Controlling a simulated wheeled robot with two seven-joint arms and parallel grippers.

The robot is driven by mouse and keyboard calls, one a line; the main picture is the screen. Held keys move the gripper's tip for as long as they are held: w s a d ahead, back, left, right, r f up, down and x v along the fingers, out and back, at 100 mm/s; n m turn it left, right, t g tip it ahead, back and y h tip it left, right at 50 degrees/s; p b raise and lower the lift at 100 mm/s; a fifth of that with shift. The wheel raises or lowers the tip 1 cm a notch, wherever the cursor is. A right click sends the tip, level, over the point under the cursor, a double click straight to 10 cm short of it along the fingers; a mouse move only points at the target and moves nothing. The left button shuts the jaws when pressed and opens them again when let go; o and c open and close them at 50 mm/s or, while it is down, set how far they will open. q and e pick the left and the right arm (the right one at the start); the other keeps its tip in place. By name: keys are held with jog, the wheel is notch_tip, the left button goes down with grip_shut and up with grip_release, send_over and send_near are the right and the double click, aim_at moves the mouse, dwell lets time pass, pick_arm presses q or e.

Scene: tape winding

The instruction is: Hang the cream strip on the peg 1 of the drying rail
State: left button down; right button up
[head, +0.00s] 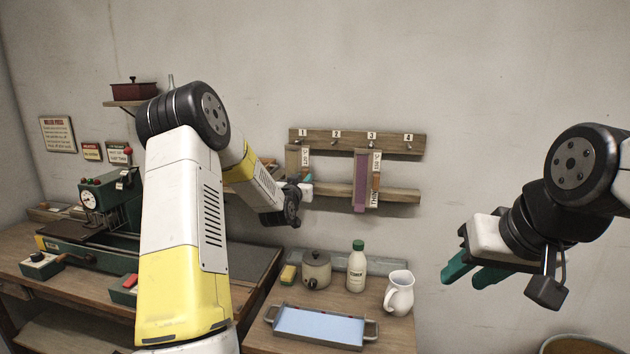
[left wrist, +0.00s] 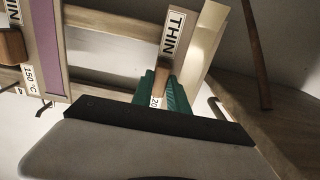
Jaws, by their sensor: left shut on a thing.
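The drying rail (head: 392,142) is a wooden board on the back wall with numbered pegs. Peg 1 (head: 303,138) is at its left end. The cream strip (head: 291,160) is upright just below peg 1, with a white label beside it. It also shows in the left wrist view (left wrist: 207,42). My left gripper (head: 306,188) is shut on the strip's labelled holder at its lower part; its green fingers (left wrist: 161,97) show there. Whether the strip's top is on the peg is too small to tell. My right gripper (head: 468,276) is open and empty at the right.
A purple strip (head: 361,180) hangs at peg 3, right of my left gripper. A lower wooden bar (head: 401,195) runs below the rail. Below stand a pot (head: 316,268), a bottle (head: 357,268), a jug (head: 399,293) and a blue-filled tray (head: 368,336). A press (head: 110,205) is at left.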

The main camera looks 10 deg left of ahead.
pick_arm(q)
jog(key=c, duration=1.2)
grip_release()
jog(key=shift+s, duration=0.1)
jog(key=s+d+r+g, duration=0.1)
jog(key=s+g, duration=0.3)
jog(key=s, duration=1.1)
jog(key=s+d+r+g+h, duration=0.1)
jog(key=s+d+g, duration=0.3)
jog(key=s, duration=1.2)
jog(key=s+d+r+g, duration=0.2)
jog(key=s+g, duration=0.1)
jog(key=s, duration=1.3)
jog(key=shift+s+d+g+h, duration=0.25)
jog(key=shift+d+g+h, duration=0.05)
jog(key=shift+d+g, duration=0.1)
